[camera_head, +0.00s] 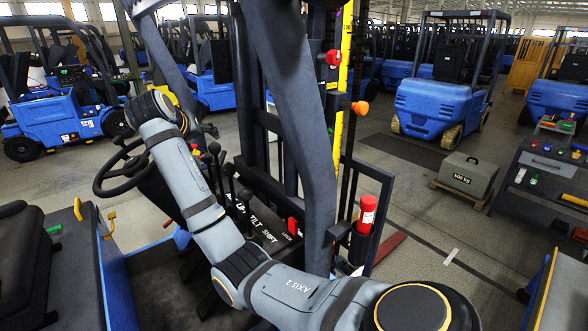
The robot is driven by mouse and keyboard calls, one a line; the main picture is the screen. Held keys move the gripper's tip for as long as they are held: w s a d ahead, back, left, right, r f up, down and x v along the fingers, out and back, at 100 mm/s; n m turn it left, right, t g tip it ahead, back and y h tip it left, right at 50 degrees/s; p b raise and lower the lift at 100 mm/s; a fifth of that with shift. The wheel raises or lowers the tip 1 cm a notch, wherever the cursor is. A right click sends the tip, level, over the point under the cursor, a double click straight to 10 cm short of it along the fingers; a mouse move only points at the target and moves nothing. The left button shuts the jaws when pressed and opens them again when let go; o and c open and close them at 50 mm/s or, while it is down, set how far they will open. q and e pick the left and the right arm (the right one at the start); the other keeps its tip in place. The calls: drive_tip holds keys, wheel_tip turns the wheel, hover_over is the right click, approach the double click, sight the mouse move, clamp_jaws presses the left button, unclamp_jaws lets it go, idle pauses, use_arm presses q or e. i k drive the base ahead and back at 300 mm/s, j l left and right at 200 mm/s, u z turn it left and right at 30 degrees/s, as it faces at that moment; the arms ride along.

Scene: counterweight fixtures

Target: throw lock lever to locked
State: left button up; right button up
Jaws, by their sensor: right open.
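The lock lever (292,226) has a red handle and stands at the right end of the black control panel (262,232), beside a small white label. The panel also reads LIFT, TILT, SHIFT. Several black-knobbed levers (229,171) stand to its left. My right arm comes in from the bottom right and bends up to the left, in front of the panel. My right gripper (207,131) is small and dark, above the black knobs, up and left of the red handle and apart from it. It is open; its fingers are hard to make out. My left gripper is out of view.
A steering wheel (124,168) is left of the levers, with a seat (22,245) at far left. Dark mast posts rise behind the panel. A red extinguisher (367,213) is to the right. A 600 kg block (466,179) and a bench (541,165) stand beyond, past open floor.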

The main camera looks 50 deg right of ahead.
sight(293, 223)
drive_tip(key=k+j, duration=0.2)
drive_tip(key=j, duration=0.2)
drive_tip(key=k+j, duration=0.2)
drive_tip(key=j, duration=0.2)
drive_tip(key=k+j, duration=0.2)
drive_tip(key=j, duration=0.2)
